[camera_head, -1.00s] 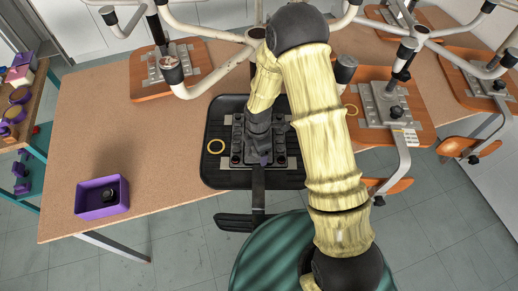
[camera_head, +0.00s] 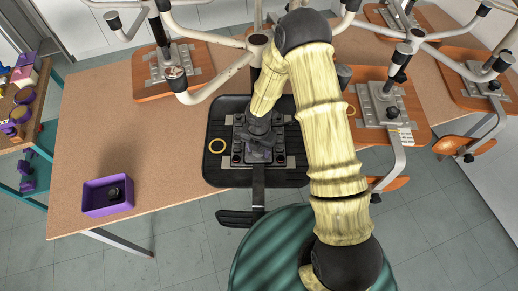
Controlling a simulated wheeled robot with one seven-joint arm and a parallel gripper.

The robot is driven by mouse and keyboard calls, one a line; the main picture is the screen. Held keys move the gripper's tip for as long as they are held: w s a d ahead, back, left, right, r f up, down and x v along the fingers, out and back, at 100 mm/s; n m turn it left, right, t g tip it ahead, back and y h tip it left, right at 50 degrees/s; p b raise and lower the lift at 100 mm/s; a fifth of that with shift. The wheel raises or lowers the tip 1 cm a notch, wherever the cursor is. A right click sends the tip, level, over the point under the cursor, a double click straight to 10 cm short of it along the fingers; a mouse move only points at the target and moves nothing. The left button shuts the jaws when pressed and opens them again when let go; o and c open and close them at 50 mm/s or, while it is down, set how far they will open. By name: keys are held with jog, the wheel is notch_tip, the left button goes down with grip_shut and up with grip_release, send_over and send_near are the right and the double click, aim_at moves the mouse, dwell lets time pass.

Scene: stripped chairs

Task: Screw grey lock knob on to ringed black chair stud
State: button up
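My gripper (camera_head: 258,150) is low over this plate, pointing down. The stud is hidden under my gripper, and I cannot make out whether my fingers are open or hold anything. A dark round knob (camera_head: 113,193) lies in the purple tray (camera_head: 91,209) at the left; its exact shade is hard to tell. No separate grey knob shows clearly.
Orange chair seats with mounts stand around: one at back left (camera_head: 149,88), one at right (camera_head: 370,135) with a yellow ring, partly behind my arm. Bent metal chair legs rise behind my gripper. The wooden table (camera_head: 150,130) is clear between tray and black seat. A shelf with purple bins stands far left.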

jog(key=c, duration=0.5)
jog(key=shift+o, duration=0.2)
jog(key=m+b, duration=0.1)
jog(key=m, duration=0.2)
jog(key=shift+f+m, duration=0.1)
jog(key=shift+m, duration=0.3)
jog(key=m+b, duration=0.1)
jog(key=m, duration=0.5)
jog(key=o, duration=0.9)
jog(key=shift+m+b, duration=0.3)
jog(key=shift+m, duration=0.3)
jog(key=o, duration=0.5)
jog(key=shift+o, duration=0.2)
